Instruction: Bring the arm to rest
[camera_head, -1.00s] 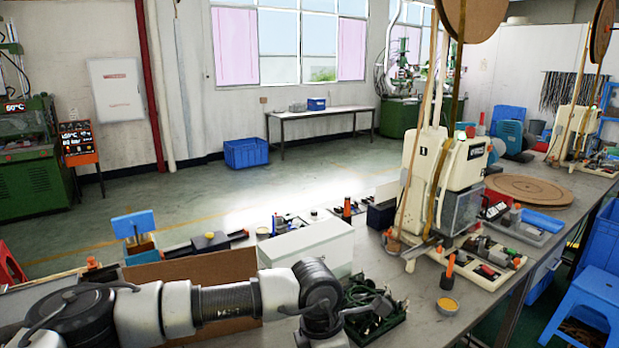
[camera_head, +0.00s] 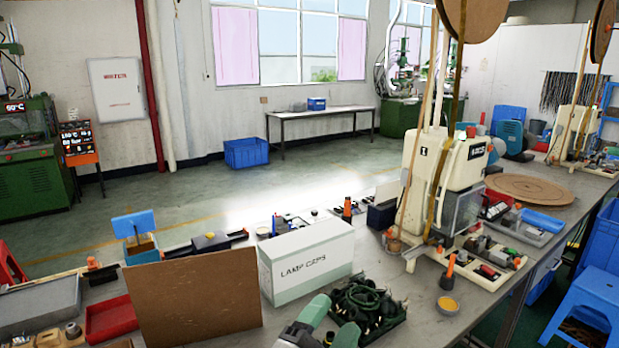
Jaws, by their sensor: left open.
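My left gripper (camera_head: 331,322) shows at the bottom edge, with two grey-green fingers apart and nothing seen between them. Most of the arm behind it is out of view. My right gripper is not in view.
A white LAMP CAPS box (camera_head: 308,262) stands behind the gripper, with a brown board (camera_head: 195,305) upright to its left. A red tray (camera_head: 108,318) lies further left. A cream machine (camera_head: 455,165) stands right. Bare bench shows around a yellow-topped tin (camera_head: 447,304).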

